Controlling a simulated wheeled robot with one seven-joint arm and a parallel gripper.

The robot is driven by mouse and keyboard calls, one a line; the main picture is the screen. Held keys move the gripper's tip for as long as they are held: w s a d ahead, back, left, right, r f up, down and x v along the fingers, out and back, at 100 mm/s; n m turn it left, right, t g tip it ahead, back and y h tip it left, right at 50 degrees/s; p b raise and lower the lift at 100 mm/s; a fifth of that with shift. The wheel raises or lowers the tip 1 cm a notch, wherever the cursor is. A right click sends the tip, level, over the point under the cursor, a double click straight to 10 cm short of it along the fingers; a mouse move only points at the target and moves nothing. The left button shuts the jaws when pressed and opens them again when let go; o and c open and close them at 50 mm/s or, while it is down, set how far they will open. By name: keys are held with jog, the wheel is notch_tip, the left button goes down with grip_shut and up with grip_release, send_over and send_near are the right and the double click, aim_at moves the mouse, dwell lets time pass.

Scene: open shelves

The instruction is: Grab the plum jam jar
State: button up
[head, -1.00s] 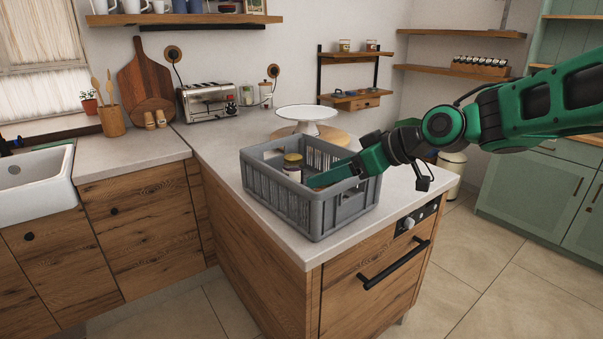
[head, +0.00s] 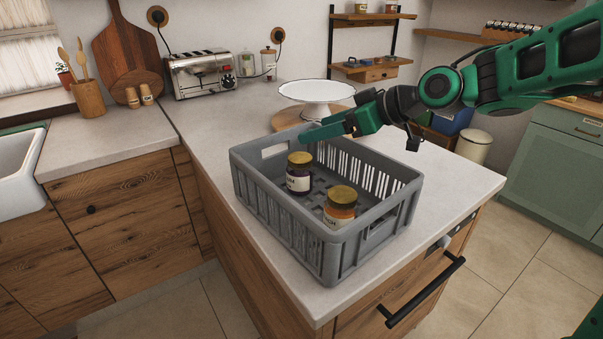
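A dark purple jar with a gold lid (head: 299,178) stands upright inside the grey crate (head: 285,231) on the counter. Its label is too small to read surely, but its dark contents fit plum jam. A second jar, orange with a gold lid (head: 340,208), stands in the crate, nearer the front and to the right. My gripper (head: 308,135) is over the back part of the crate, above and behind the dark jar and apart from it. I see it from the side, so its finger gap is hidden. No jar shows in it.
A white cake stand (head: 316,92) is behind the crate, close to my gripper. A toaster (head: 200,75) stands at the back of the counter. Small jars (head: 510,29) line a wall shelf at right. The counter left of the crate is clear.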

send_near(309, 159)
jog(key=x, duration=0.5)
jog(key=shift+a+f, duration=0.1)
jog(key=shift+a, duration=0.1)
jog(key=shift+x, duration=3.7)
jog(key=shift+c, duration=0.4)
grip_shut()
